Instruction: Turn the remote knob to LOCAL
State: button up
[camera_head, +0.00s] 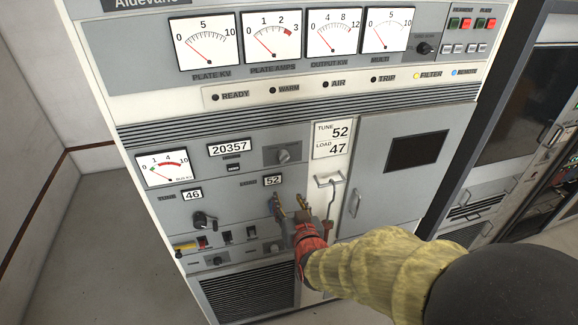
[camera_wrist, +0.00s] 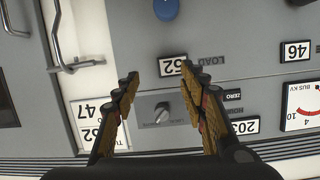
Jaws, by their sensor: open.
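A small grey knob (camera_head: 283,156) sits on a square plate right of the 20357 counter on the grey transmitter panel. It also shows in the wrist view (camera_wrist: 162,113), upside down, between my fingers. Its small lettering is too blurred to read surely. My gripper (camera_head: 293,206) is open and empty, below the knob in the head view, in front of the panel near the 52 LOAD readout. In the wrist view my gripper (camera_wrist: 160,78) has its two fingers spread on either side of the knob, apart from it. The blue REMOTE lamp (camera_head: 454,72) is lit.
A blue knob (camera_wrist: 166,8) lies below the LOAD readout (camera_wrist: 173,65). A black TUNE knob (camera_head: 205,221) is at the lower left. A metal handle (camera_head: 328,181) sticks out right of my gripper, beside a grey door (camera_head: 400,165). Floor is clear at left.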

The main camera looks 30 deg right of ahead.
aim_at(285, 161)
notch_tip(285, 161, up, 8)
jog(key=w+d+t+h, duration=0.1)
jog(key=t+h, duration=0.1)
jog(key=t, duration=0.1)
jog(key=shift+y, duration=0.4)
jog(key=shift+p+x, duration=0.3)
jog(key=shift+x, duration=3.5)
jog(key=shift+s, duration=0.1)
jog(key=shift+c, duration=0.7)
grip_shut()
